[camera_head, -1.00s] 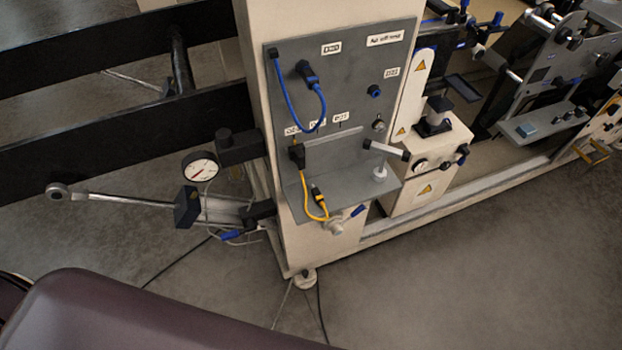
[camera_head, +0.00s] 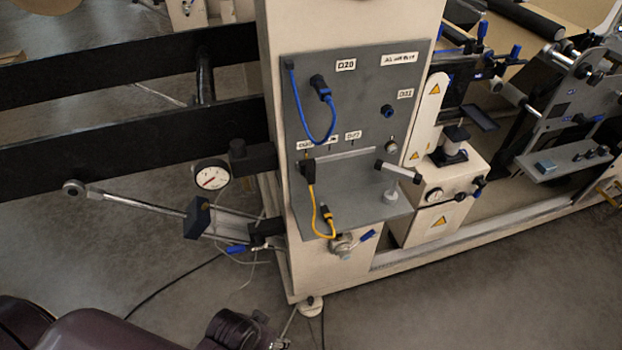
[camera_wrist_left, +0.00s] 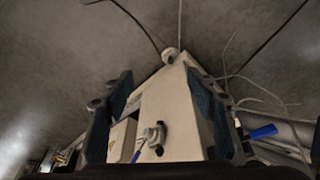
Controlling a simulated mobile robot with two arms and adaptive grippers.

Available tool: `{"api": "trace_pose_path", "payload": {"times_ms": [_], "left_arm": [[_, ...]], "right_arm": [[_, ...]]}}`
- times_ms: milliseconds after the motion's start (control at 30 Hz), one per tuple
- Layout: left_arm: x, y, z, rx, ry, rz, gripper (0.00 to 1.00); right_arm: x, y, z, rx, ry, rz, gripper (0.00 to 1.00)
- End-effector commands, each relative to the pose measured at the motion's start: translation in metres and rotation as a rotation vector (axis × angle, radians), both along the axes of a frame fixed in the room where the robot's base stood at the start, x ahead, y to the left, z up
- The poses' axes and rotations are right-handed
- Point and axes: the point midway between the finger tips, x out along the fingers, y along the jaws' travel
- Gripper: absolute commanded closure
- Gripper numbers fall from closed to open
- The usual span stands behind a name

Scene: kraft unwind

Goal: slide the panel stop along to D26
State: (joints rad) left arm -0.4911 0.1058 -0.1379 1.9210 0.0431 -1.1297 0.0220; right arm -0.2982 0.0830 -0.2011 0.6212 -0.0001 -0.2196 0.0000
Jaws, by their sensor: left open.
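The grey panel (camera_head: 350,95) is on the cream column, with white labels and a ledge below. One label (camera_head: 345,65) seems to read D20; several smaller ones are too blurred to read surely, and I cannot pick out D26. A black block (camera_head: 307,170) with a yellow cable sits at the ledge's left. A light bar with a black end (camera_head: 398,172) is at its right. I cannot tell which part is the panel stop. My left gripper (camera_wrist_left: 160,92) is open and empty in the left wrist view, facing the column's lower part. My right gripper is not in view.
A round dial gauge (camera_head: 211,175) and a metal rod (camera_head: 135,203) stand out left of the column. A blue cable (camera_head: 331,125) loops on the panel. A valve with a blue handle (camera_head: 367,236) is below the ledge.

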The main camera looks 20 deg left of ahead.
Motion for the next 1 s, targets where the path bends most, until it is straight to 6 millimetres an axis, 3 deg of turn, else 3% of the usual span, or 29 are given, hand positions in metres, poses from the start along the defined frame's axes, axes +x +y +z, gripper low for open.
{"api": "trace_pose_path", "payload": {"times_ms": [167,300,433,567,700,833,1000], "left_arm": [[0.040,-0.028,0.075,-0.168,-0.147,0.082,0.48],[0.092,-0.063,0.140,-0.454,-0.324,0.219,0.48],[0.137,-0.077,0.194,-0.739,-0.465,0.385,0.48],[0.179,-0.066,0.243,-1.027,-0.584,0.587,0.48],[0.209,-0.033,0.277,-1.280,-0.678,0.800,0.48],[0.221,-0.008,0.291,-1.412,-0.726,0.925,0.48],[0.232,0.001,0.297,-1.460,-0.745,0.971,0.48]], "right_arm": [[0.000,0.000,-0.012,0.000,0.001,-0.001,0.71],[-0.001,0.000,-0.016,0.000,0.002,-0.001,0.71],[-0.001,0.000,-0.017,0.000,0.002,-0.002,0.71],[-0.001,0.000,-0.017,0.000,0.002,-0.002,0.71],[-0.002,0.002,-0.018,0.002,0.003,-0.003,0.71],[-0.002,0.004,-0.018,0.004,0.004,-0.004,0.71],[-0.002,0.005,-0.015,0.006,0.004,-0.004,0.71]]}}
